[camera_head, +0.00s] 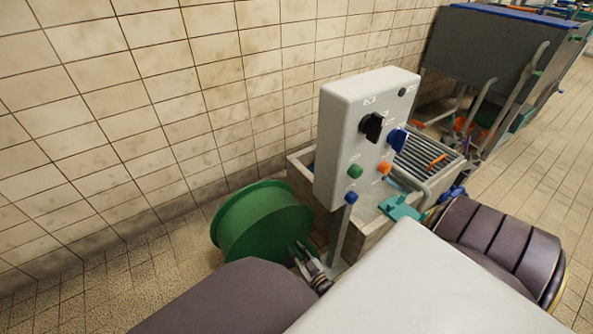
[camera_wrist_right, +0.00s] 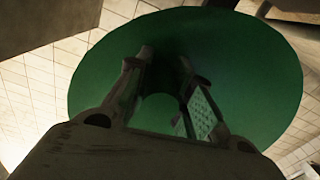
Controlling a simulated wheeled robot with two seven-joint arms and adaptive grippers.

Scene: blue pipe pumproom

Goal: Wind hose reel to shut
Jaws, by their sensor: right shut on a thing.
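The green hose reel (camera_head: 260,220) is a round drum on the floor by the tiled wall, left of the grey control box. Its round green face (camera_wrist_right: 250,70) fills much of the right wrist view. My right gripper (camera_head: 302,250) is at the reel's lower right side. In the right wrist view, its fingers (camera_wrist_right: 168,78) are in front of the green face, shut on a part of the reel, seemingly its handle. The fingers and shadow hide most of the held part. My left gripper is not in view.
A grey control box (camera_head: 335,150) with knobs and buttons stands on a post (camera_head: 340,235) close right of the reel. Behind it is a concrete basin (camera_head: 300,178) with a grate. A large grey tank (camera_head: 490,60) stands at the back right. Floor left of the reel is clear.

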